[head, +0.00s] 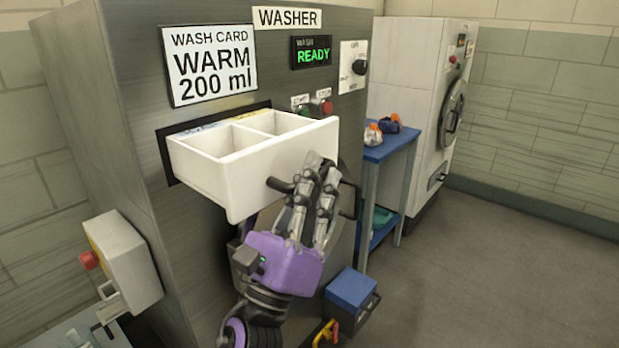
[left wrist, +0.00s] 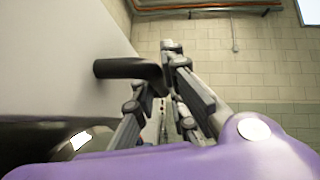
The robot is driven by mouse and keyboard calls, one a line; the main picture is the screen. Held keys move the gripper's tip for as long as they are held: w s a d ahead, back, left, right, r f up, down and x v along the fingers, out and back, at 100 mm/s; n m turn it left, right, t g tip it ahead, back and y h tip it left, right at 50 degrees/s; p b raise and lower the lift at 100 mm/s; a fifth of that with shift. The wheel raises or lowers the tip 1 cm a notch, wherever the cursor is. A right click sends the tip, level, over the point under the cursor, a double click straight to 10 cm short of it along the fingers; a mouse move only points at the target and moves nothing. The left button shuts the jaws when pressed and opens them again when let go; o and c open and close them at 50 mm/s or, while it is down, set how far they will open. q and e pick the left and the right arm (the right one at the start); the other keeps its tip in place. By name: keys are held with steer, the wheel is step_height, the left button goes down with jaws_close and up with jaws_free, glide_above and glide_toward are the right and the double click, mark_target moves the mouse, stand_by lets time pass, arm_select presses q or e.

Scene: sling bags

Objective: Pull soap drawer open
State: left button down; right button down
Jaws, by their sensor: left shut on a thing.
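The white soap drawer (head: 275,160) stands pulled out of the washer's front in the head view, with two empty-looking compartments showing. Its dark bar handle (head: 279,185) is on the drawer's front face. My left gripper (head: 315,182) is shut on this handle, with its fingers around it in front of the drawer. In the left wrist view, the handle (left wrist: 128,69) runs from the pale drawer front (left wrist: 70,50) to between the fingers (left wrist: 165,75). Part of the handle is hidden by the fingers. My right gripper is not in view.
The washer (head: 130,130) carries a wash card (head: 210,65) reading WARM 200 ml and a display (head: 312,52) reading READY. A blue table (head: 390,148) with small orange and blue items is at right. A dispenser box (head: 122,262) stands at left. Floor at right is clear.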

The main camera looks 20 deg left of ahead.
arm_select(q)
steer(key=shift+a, duration=0.1)
steer(key=c, duration=1.8)
jaws_free()
steer(key=shift+o, duration=0.2)
steer(key=v, duration=1.2)
